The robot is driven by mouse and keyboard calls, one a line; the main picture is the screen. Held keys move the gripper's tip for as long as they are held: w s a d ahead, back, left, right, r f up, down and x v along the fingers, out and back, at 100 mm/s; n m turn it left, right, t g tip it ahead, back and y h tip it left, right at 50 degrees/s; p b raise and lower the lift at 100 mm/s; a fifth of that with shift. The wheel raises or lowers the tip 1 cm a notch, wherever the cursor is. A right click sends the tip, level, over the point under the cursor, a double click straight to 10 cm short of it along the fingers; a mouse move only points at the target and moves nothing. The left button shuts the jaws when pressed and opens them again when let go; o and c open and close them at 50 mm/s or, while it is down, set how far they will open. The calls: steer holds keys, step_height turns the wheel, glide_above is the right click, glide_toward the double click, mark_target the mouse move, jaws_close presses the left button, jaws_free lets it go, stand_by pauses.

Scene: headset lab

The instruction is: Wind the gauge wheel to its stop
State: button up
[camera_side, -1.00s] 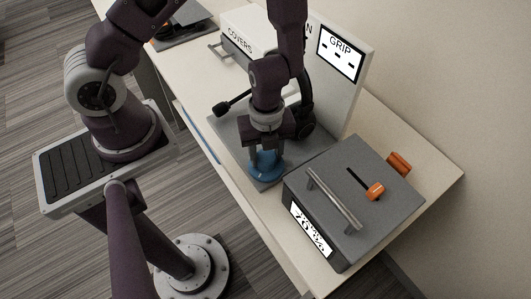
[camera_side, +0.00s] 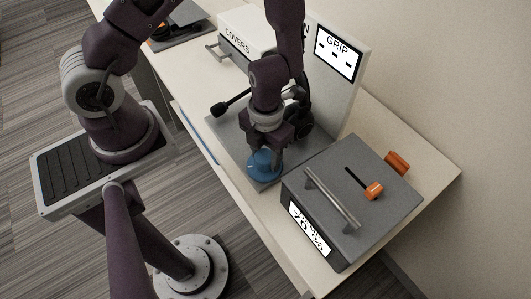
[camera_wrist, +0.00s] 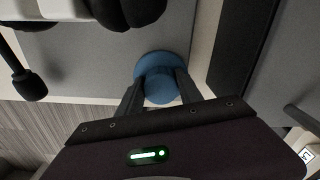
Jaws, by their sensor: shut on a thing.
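The gauge wheel is a round blue knob (camera_side: 262,168) at the front corner of the grey base plate, below my gripper in the side view. In the wrist view the blue wheel (camera_wrist: 160,62) shows as a wide disc with a narrower raised hub. My gripper (camera_side: 265,150) points down over it, and its two dark fingers (camera_wrist: 160,88) press on either side of the hub. The upright grey panel (camera_side: 345,75) behind carries a screen (camera_side: 335,52) reading "GRIP" with several short dashes.
A black headset with a boom microphone (camera_side: 218,108) stands behind my gripper. A grey box (camera_side: 345,215) with a bar handle, an orange slider (camera_side: 373,190) and a display is close on the right. An orange knob (camera_side: 397,162) sits beyond it. A white "COVERS" box (camera_side: 240,45) stands at the back.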

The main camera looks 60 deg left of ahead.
mark_target(266, 155)
steer(key=shift+m, duration=1.6)
steer(key=shift+d, duration=0.1)
steer(key=o, duration=1.4)
steer(key=shift+c, duration=0.2)
step_height(266, 155, up, 7)
steer(key=shift+r, duration=0.1)
